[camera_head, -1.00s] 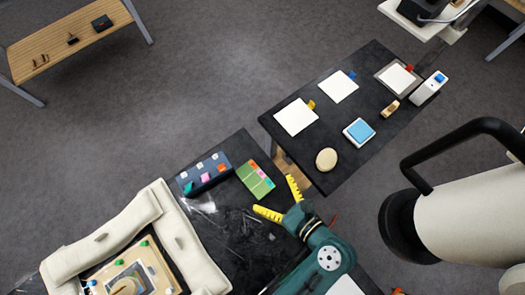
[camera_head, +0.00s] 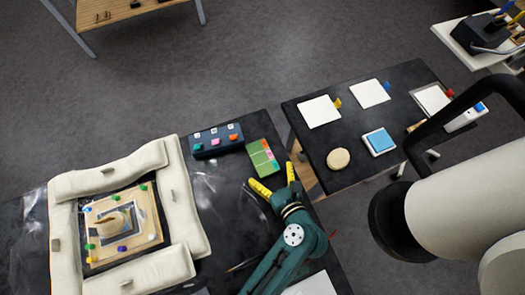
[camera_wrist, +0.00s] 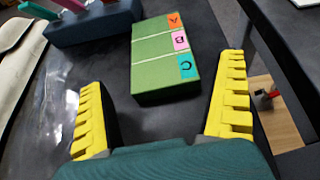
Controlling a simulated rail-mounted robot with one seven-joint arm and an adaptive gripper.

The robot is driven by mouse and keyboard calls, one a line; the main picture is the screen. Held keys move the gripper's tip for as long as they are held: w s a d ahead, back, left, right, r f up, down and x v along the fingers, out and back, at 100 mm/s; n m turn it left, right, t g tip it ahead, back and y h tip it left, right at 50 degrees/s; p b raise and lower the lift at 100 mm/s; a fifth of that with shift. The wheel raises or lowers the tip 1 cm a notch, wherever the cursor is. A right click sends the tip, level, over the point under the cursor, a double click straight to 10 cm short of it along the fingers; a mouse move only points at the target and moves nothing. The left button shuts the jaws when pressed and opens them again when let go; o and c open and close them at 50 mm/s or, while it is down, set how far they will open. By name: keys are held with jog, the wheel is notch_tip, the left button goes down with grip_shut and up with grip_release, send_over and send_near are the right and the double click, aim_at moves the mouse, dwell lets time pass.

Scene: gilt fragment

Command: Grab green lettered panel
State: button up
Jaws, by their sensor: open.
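The green lettered panel (camera_head: 263,158) lies on the black table near its right edge. In the wrist view the panel (camera_wrist: 158,60) is a thick green block with orange, pink and blue lettered tabs along its right side. My gripper (camera_head: 275,188) has yellow ribbed fingers and is open and empty. In the wrist view my gripper (camera_wrist: 160,105) has one finger on each side, with the panel ahead of and between them, not touching either.
A dark blue block with coloured pegs (camera_head: 216,141) stands close left of the panel. Beige cushions (camera_head: 186,205) surround a wooden tray (camera_head: 90,216) at left. A second black table (camera_head: 352,170) holds white squares, a blue-topped box (camera_head: 379,141) and a round tan piece (camera_head: 338,158).

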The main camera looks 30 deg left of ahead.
aim_at(266, 164)
jog(key=x, duration=0.4)
jog(key=shift+w+a+r+b, duration=0.1)
jog(key=shift+r+b, duration=0.05)
jog(key=shift+b, duration=0.25)
jog(key=c, duration=1.2)
